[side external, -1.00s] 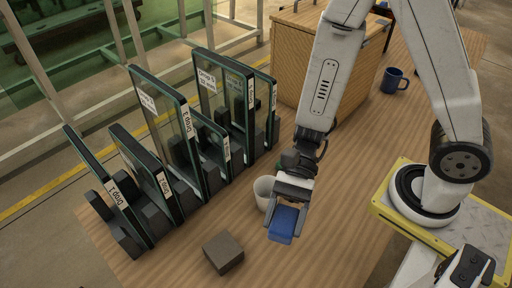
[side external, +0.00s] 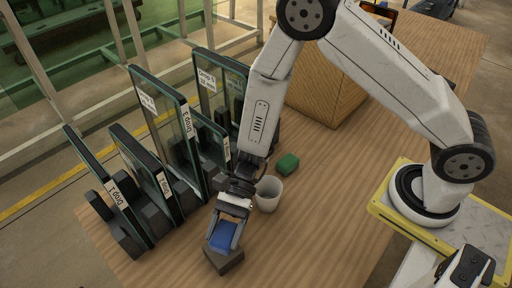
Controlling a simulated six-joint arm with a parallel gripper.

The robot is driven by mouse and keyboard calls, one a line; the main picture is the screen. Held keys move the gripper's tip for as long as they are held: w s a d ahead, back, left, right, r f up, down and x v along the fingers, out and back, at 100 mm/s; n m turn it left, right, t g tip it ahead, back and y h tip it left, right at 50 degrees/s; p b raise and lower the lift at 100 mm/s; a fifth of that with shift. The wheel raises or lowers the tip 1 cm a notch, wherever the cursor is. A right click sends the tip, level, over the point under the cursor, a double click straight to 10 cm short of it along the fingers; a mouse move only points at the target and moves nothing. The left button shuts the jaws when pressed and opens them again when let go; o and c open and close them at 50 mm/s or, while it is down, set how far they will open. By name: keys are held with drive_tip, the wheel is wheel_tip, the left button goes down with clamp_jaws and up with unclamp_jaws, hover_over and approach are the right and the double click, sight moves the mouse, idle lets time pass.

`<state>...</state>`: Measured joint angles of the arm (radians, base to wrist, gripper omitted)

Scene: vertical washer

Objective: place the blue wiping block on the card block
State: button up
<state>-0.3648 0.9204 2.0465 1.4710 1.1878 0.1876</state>
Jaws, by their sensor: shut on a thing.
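The blue wiping block (side external: 223,236) is held between the fingers of my gripper (side external: 226,232), which is shut on it. In the side external view it appears over the dark grey-brown card block (side external: 226,263) on the wooden table. The blue block covers the far part of the card block's top in this view. I cannot tell whether the two touch or a small gap is left between them.
A white cup (side external: 268,195) stands close to the right of my gripper. A green block (side external: 287,164) lies behind it. Framed glass panels (side external: 165,180) in dark stands line the left. A wooden box (side external: 325,95) stands at the back. The table's front right is clear.

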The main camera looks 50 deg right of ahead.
sight(221, 242)
drive_tip(key=shift+w+a+f, duration=0.2)
drive_tip(key=shift+w+f, duration=0.05)
drive_tip(key=shift+f, duration=0.1)
drive_tip(key=shift+f, duration=0.1)
drive_tip(key=shift+w+a+f, duration=0.15)
drive_tip(key=shift+w+f, duration=0.05)
drive_tip(key=shift+f, duration=1.5)
drive_tip(key=shift+f, duration=0.15)
drive_tip(key=o, duration=1.3)
drive_tip(key=shift+c, duration=0.2)
